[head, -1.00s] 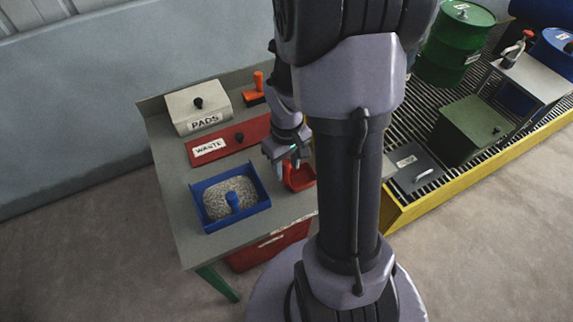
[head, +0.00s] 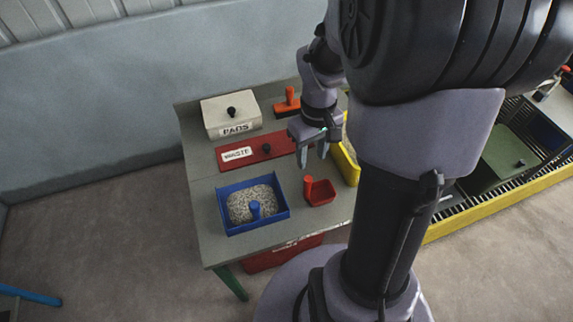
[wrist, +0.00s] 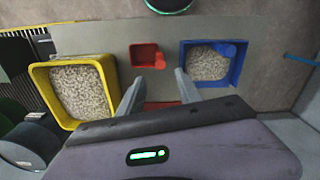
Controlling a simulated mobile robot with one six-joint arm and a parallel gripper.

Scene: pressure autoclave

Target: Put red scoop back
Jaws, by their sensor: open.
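The red scoop (head: 319,192) rests on the grey table with its handle upright, just right of the blue tray (head: 223,216). In the wrist view the red scoop (wrist: 147,57) lies beyond my fingertips, between the yellow bin and the blue tray. My gripper (head: 313,158) is open and empty above the table, a little behind and above the scoop, apart from it. The blue tray holds pale granules and a blue-handled item (head: 256,209). The yellow bin (wrist: 104,73) also holds granules; in the head view my arm partly hides it.
A red panel marked WASTE (head: 262,150) and a white PADS box (head: 231,114) lie toward the back. An orange-handled tool (head: 288,103) sits behind the gripper. A yellow-edged grating with a green box (head: 510,155) is at the right. Bare table shows around the scoop.

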